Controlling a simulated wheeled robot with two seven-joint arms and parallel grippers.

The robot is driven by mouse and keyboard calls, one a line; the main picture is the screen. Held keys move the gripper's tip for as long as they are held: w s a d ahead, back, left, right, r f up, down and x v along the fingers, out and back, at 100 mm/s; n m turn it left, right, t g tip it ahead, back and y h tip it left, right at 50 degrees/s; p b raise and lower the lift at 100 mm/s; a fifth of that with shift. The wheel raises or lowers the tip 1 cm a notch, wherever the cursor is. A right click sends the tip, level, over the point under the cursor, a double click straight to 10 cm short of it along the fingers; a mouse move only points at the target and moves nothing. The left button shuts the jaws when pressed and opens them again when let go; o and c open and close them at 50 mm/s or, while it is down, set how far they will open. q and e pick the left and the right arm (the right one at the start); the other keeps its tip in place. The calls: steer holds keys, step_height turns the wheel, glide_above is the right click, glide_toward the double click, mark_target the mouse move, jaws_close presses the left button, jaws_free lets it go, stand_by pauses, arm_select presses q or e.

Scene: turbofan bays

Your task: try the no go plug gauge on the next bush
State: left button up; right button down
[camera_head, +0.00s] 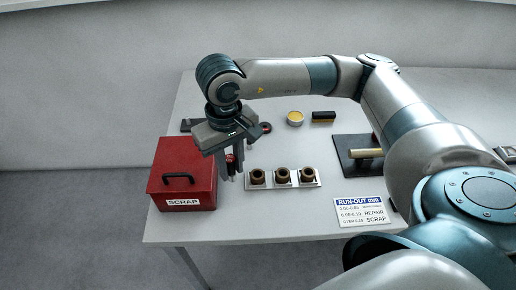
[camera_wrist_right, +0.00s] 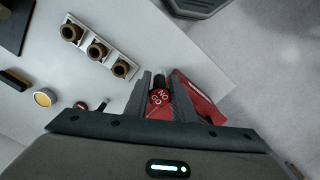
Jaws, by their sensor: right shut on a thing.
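My right gripper (camera_head: 231,166) is shut on the red no go plug gauge (camera_head: 232,160). In the right wrist view, the gauge (camera_wrist_right: 160,98) shows its "NO GO" lettering and a dark end between the fingers. Three brown bushes stand upright in a row in a light tray (camera_head: 283,185): left (camera_head: 257,177), middle (camera_head: 282,176) and right (camera_head: 307,175). The gauge is held above the table, left of the left bush and apart from it. My left gripper is in neither view.
The red SCRAP box (camera_head: 183,174) stands close left of the gripper. A run-out card (camera_head: 362,212) lies front right. A dark plate with a pale cylinder (camera_head: 366,153) is at right. A yellow-topped pot (camera_head: 295,118) and a black block (camera_head: 323,115) are behind.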

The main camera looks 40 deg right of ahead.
steer(key=shift+w+d+f+m, duration=0.1)
steer(key=shift+d+f+m, duration=0.1)
steer(key=shift+m, duration=0.3)
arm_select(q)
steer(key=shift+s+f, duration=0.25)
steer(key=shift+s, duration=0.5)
arm_select(e)
steer(key=w+d+f+m, duration=0.2)
steer(key=d+m, duration=0.3)
steer(key=m, duration=0.2)
steer(key=w+d+f+m, duration=0.2)
steer(key=d+f+m, duration=0.1)
steer(key=d+m, duration=0.2)
steer(key=shift+w+f+m, duration=0.15)
steer(key=shift+w+m, duration=0.15)
steer(key=shift+m, duration=0.9)
arm_select(q)
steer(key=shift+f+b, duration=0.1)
steer(key=shift+b, duration=0.2)
arm_select(e)
steer(key=shift+d+f, duration=0.1)
steer(key=shift+f, duration=0.1)
